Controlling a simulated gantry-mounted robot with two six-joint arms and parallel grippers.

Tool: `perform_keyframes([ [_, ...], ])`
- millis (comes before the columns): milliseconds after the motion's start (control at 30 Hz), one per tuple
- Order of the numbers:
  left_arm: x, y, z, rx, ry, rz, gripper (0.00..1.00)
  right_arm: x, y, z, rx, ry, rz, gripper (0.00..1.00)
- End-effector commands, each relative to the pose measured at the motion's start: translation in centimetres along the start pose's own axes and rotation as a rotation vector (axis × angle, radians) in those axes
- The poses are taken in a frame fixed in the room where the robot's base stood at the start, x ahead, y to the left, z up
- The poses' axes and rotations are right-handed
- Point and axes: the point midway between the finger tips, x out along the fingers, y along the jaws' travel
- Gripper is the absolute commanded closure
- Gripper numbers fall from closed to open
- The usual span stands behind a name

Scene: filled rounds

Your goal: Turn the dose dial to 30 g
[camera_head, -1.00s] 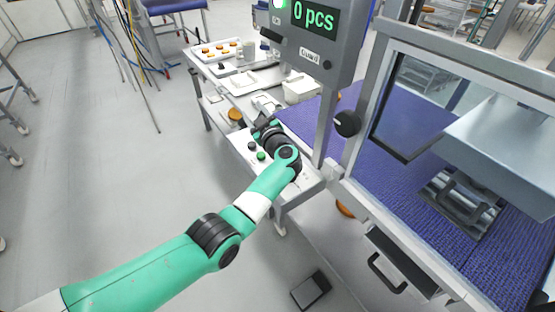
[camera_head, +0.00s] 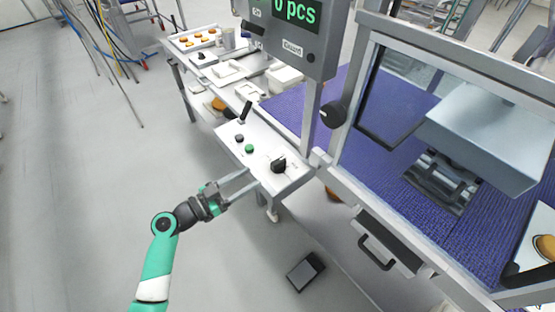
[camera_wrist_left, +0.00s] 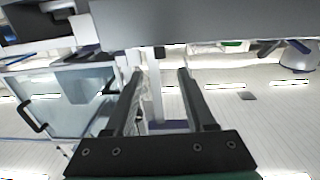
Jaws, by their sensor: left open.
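A black knob (camera_head: 279,165), which looks like the dose dial, sits at the near right end of the white control panel (camera_head: 285,182). Its scale is too small to read. My left gripper (camera_head: 252,178) is open and empty, its two fingers apart by the panel's front edge, left of the knob. In the left wrist view the two dark fingers (camera_wrist_left: 160,75) are spread with nothing between them. The knob cannot be made out in that view. My right gripper is not in view.
The panel also carries a green button (camera_head: 249,149), a dark button (camera_head: 239,138) and a black lever (camera_head: 245,112). Another black knob (camera_head: 332,114) is on the guard frame, beside the blue belt (camera_head: 395,175). A display (camera_head: 295,12) reads "0 pcs". Open floor lies left.

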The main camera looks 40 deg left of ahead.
Motion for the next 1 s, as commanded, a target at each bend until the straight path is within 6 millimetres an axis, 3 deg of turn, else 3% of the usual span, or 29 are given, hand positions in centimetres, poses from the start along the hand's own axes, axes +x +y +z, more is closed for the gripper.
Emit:
perform_keyframes([
  [500, 9.9, 0.0, 0.0, 0.001, 0.002, 0.001, 0.45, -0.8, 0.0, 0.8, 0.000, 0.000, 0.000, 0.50],
  [667, 11.1, 0.0, 0.0, 0.000, 0.002, -0.001, 0.45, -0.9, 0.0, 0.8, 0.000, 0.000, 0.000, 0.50],
  [900, 11.2, 0.0, -0.1, 0.000, 0.002, -0.002, 0.45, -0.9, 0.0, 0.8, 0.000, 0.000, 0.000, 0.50],
  [1000, 11.2, 0.0, -0.1, 0.000, 0.002, -0.002, 0.63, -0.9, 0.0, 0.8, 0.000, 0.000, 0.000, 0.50],
])
